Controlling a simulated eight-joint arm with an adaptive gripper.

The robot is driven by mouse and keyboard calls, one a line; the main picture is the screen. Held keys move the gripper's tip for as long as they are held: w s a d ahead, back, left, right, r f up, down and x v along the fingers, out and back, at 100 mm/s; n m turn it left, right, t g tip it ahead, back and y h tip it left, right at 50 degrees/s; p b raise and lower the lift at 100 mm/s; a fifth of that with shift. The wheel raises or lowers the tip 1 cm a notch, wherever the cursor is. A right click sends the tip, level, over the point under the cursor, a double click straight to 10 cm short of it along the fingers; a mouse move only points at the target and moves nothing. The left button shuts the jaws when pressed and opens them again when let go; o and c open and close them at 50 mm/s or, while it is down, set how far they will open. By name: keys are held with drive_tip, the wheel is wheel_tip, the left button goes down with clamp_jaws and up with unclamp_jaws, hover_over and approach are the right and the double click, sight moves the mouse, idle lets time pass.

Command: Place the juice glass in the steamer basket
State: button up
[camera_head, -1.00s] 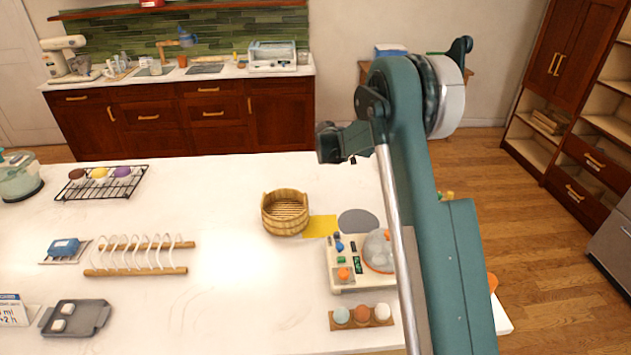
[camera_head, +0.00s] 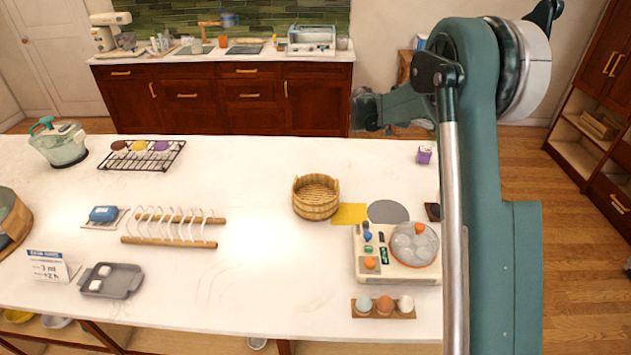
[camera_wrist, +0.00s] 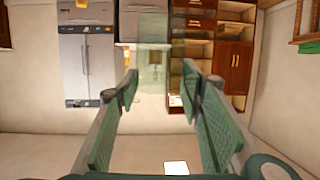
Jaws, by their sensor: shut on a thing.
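The steamer basket (camera_head: 316,210), a round wooden tub with a slatted floor, stands on the white counter in the head view and looks empty. My gripper (camera_head: 366,110) is raised beyond and to the right of it, apart from it. In the wrist view my gripper (camera_wrist: 160,86) has its green fingers spread around a clear, faintly green juice glass (camera_wrist: 152,70), which is hard to make out against the background. In the head view I cannot make out the glass.
A yellow mat (camera_head: 349,214) and grey disc (camera_head: 388,211) lie right of the basket. An egg cooker (camera_head: 398,270) and egg holder (camera_head: 383,313) are nearer. A wooden dish rack (camera_head: 170,242) stands left.

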drive_tip(key=s+a+f+n+t+y, duration=0.1)
drive_tip(key=a+f+n+t+y, duration=0.2)
drive_tip(key=a, duration=0.5)
drive_tip(key=a+n+t+y, duration=0.2)
drive_tip(key=a+n+t, duration=0.3)
drive_tip(key=a, duration=0.3)
drive_tip(key=s+a+f+n+t+y, duration=0.1)
drive_tip(key=a+f+n+t+y, duration=0.2)
drive_tip(key=a, duration=0.5)
drive_tip(key=s+a+r+n+t+y, duration=0.1)
drive_tip(key=s+a+r+n+y, duration=0.35)
drive_tip(key=a, duration=0.45)
drive_tip(key=s+a+r+n+t+y, duration=0.15)
drive_tip(key=s+a+n+y, duration=0.3)
drive_tip(key=s+a, duration=0.45)
drive_tip(key=shift+m, duration=0.3)
drive_tip(key=shift+w+a+f+b, duration=0.1)
drive_tip(key=shift+w+a+f, duration=0.05)
drive_tip(key=shift+f, duration=0.6)
drive_tip(key=shift+w+a+f+b, duration=0.1)
drive_tip(key=shift+w+f+b, duration=0.1)
drive_tip(key=shift+f, duration=0.5)
drive_tip(key=shift+w+a+f+b, duration=0.1)
drive_tip(key=shift+w+a+f, duration=0.05)
drive_tip(key=shift+f, duration=0.6)
drive_tip(key=shift+f, duration=0.1)
drive_tip(key=shift+f+b, duration=0.4)
drive_tip(key=shift+f, duration=2.45)
